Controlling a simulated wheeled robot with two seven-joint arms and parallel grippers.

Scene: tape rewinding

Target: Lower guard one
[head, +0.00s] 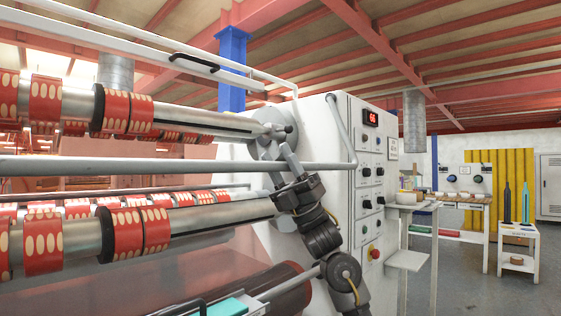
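A raised guard frame of white tubes (130,38) with a black handle (208,64) crosses the upper left of the head view. A long grey bar (150,166) runs across the front of the machine at mid height and bends up at its right end. I cannot tell which of these is guard one. My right gripper (284,181) is at the right ends of the rolls, just below the grey bar and well below the black handle. Its fingertips blend with grey machine parts, so its opening and any contact are unclear. My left gripper is out of view.
Shafts with red tape rolls (128,230) fill the left. The white control cabinet (345,130) has a red display (370,117) and a red stop button (374,253). Another black handle (185,307) shows at the bottom. Open floor and white tables (460,202) lie right.

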